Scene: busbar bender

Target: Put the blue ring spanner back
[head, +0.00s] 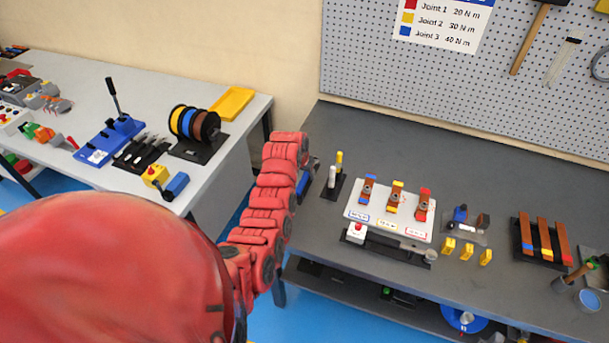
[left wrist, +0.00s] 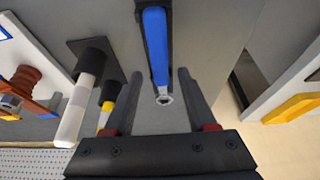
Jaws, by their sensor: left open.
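The blue ring spanner (left wrist: 158,48) shows in the left wrist view. Its blue handle lies along a narrow black holder (left wrist: 141,14), and its bare metal ring end points toward my gripper, over the grey bench. My left gripper (left wrist: 160,76) is open, with one dark finger on each side of the spanner's lower part; a gap shows on both sides. In the head view my red left arm reaches to the bench's left end and mostly hides the gripper; a bit of blue shows beside it. My right gripper is not in view.
A black stand with a white post and a yellow-banded post (head: 335,180) is close beside the gripper. A white board with busbar joints (head: 388,212) lies to its right. A torque wrench (head: 390,243) lies in front. A second table (head: 70,75) stands left across a gap.

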